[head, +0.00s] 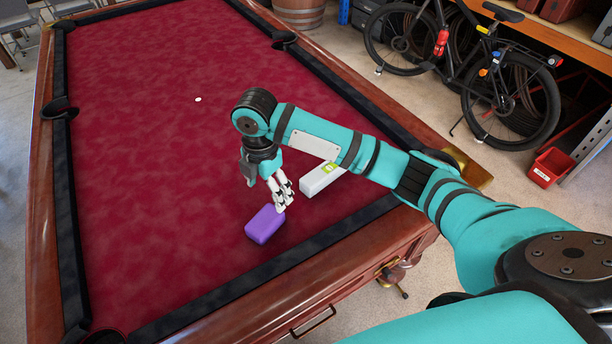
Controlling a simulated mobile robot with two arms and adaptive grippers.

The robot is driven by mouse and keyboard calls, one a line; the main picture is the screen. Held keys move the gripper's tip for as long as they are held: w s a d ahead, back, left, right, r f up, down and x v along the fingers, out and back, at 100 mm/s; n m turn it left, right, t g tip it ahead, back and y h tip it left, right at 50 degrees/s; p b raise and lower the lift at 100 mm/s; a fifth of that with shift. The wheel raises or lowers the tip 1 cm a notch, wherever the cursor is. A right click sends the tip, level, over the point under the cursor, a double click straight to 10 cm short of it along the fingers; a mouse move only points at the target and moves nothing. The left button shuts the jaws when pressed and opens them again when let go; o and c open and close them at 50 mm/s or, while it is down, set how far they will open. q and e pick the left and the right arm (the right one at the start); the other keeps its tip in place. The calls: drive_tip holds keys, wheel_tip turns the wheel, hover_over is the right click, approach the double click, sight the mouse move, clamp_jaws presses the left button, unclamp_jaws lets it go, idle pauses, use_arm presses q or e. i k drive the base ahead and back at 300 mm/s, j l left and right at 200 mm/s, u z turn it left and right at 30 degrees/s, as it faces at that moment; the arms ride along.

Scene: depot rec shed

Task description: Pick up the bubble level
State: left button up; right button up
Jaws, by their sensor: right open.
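A pale grey bar with a yellow-green patch near its far end, which looks like the bubble level (317,181), lies on the red cloth of the pool table (160,150). Part of it is hidden behind my right arm. My right gripper (283,207) is open and points down, left of the bar. Its fingertips are close to the far right edge of a purple block (264,225); I cannot tell whether they touch it. My left gripper is not in view.
A small white ball (198,99) lies farther back on the cloth. Dark cushions and a wooden rail (413,225) edge the table. The cloth left of the gripper is clear. A bicycle (470,60) and a red bin (551,167) stand beyond the table's right side.

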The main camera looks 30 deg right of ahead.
sight(312, 182)
drive_tip(key=z, duration=1.1)
